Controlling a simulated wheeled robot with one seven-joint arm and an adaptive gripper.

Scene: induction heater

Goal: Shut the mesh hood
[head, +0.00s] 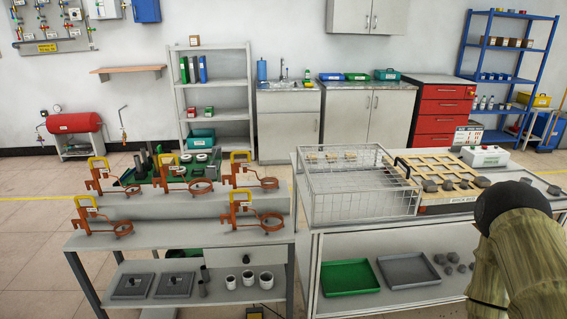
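The mesh hood (362,207) is a box of pale wire mesh on the left part of the right-hand bench. A dark handle (402,168) shows at its right side. To its right lies a tan slatted bed (445,172), uncovered, with several dark grey lumps along its front. The hood stands to the left of most of this bed. Its left part reaches close to the bench's left edge. My arm shows at the lower right, in front of the bench's right part; my gripper is not in view.
The bench's lower shelf holds a green tray (350,290) and a grey tray (430,283). A second bench (180,240) with several orange clamps stands to the left, with a narrow gap between.

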